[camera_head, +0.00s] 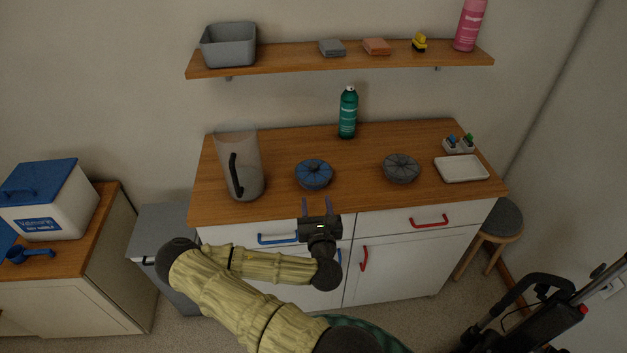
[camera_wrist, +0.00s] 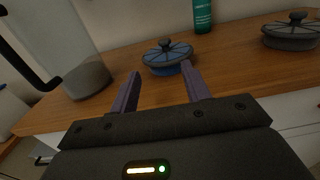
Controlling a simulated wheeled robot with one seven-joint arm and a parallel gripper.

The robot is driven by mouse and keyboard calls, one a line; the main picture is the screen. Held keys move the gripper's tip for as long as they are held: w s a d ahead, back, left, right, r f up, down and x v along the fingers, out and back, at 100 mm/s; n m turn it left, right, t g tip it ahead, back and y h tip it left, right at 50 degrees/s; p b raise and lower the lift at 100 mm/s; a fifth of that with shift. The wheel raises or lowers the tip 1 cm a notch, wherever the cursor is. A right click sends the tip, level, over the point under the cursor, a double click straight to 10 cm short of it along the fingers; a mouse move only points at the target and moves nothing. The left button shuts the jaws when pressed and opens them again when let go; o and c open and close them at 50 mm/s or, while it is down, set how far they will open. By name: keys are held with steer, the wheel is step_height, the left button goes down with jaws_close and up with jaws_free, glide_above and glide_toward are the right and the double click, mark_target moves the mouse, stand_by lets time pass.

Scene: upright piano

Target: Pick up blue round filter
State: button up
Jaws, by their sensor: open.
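The blue round filter (camera_head: 314,174) lies on the wooden countertop, left of centre, with a dark knob on top. In the wrist view the blue filter (camera_wrist: 167,58) shows ahead of my fingers, between and beyond their tips. My gripper (camera_head: 318,205) is open and empty at the counter's front edge, in front of the filter and apart from it. Its two purple fingers (camera_wrist: 160,84) point toward the filter. A similar grey round filter (camera_head: 401,168) lies to the right on the counter.
A clear container with a black handle (camera_head: 243,175) stands left of the blue filter. A green spray can (camera_head: 348,112) stands behind. A white tray (camera_head: 461,168) is at the right. A shelf (camera_head: 290,58) hangs above. Counter between the two filters is clear.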

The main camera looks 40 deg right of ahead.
steer(key=shift+b+x, duration=1.05)
steer(key=shift+b, duration=0.5)
glide_toward(314, 168)
steer(key=w, duration=0.2)
steer(key=w+d, duration=0.1)
steer(key=shift+w+d+r+p, duration=0.1)
steer(key=shift+d+r+p, duration=0.05)
steer(key=shift+r+p, duration=0.25)
steer(key=shift+w+f, duration=0.1)
steer(key=shift+w, duration=0.05)
steer(key=shift+d, duration=0.15)
steer(key=shift+d+f+p+x, duration=0.1)
steer(key=shift+p+x, duration=0.25)
steer(key=shift+x, duration=0.9)
steer(key=shift+d+f+p+x, duration=0.1)
steer(key=shift+p+x, duration=0.2)
steer(key=shift+x, duration=1)
jaws_close()
